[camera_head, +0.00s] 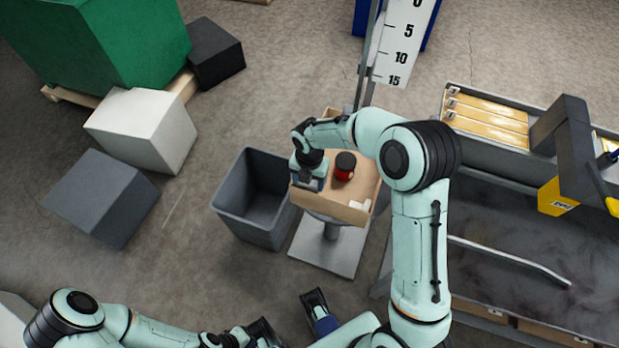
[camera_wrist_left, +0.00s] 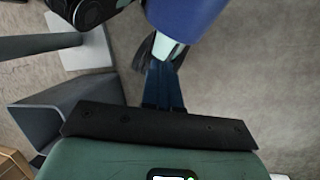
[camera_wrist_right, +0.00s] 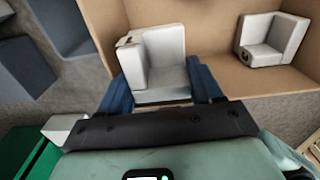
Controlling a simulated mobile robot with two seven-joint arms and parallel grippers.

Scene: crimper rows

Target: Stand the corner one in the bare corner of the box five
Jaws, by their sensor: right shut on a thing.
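The cardboard box (camera_head: 362,190) stands on a grey pedestal in the head view; the right wrist view shows its brown inside (camera_wrist_right: 222,50). A pale grey corner piece (camera_wrist_right: 163,55) is between the blue fingers of my right gripper (camera_wrist_right: 162,88), at one corner of the box. Whether it touches the floor of the box cannot be told. Another pale corner piece (camera_wrist_right: 272,40) stands in a different corner. A black and red round thing (camera_head: 344,166) shows at the box in the head view. My left gripper (camera_wrist_left: 165,85) is shut and empty, well away from the box.
A grey bin (camera_head: 258,200) stands just left of the pedestal. A ruled white board (camera_head: 404,40) rises behind the box. A bench (camera_head: 510,235) with a yellow and black device (camera_head: 565,165) is at the right. White and dark blocks lie on the floor at left.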

